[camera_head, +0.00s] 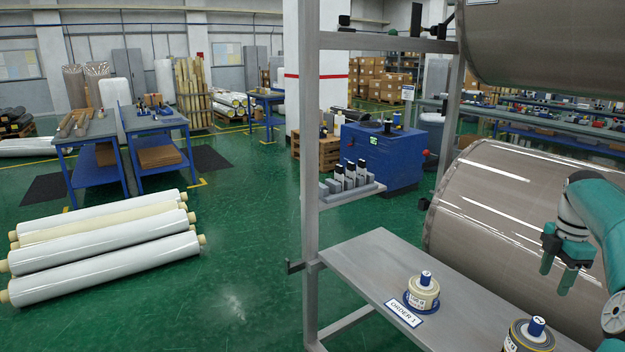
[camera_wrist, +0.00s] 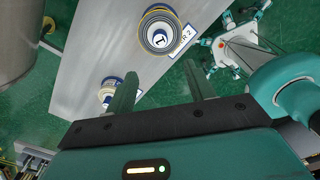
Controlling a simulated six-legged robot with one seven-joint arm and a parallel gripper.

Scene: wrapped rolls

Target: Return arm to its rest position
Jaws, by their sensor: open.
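My gripper (camera_head: 556,278) hangs at the right of the head view, fingers pointing down, in front of the large grey-brown roll. In the wrist view my gripper (camera_wrist: 162,70) has its two fingers well apart with nothing between them. A small wrapped roll with a blue top (camera_head: 421,291) stands on the grey shelf (camera_head: 365,262) by the "ORDER 1" label (camera_head: 404,313). A second roll (camera_head: 528,335) stands at the bottom edge. In the wrist view one roll (camera_wrist: 158,32) sits by a label ending in 2, and another (camera_wrist: 106,92) is partly hidden behind a finger.
A grey metal upright (camera_head: 310,170) rises at the shelf's left. A small rack with dark bottles (camera_head: 350,185) is fixed to it. Large rolls (camera_head: 530,210) fill the right side. Long white rolls (camera_head: 105,262) lie on the green floor at left. Blue tables (camera_head: 150,120) stand farther back.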

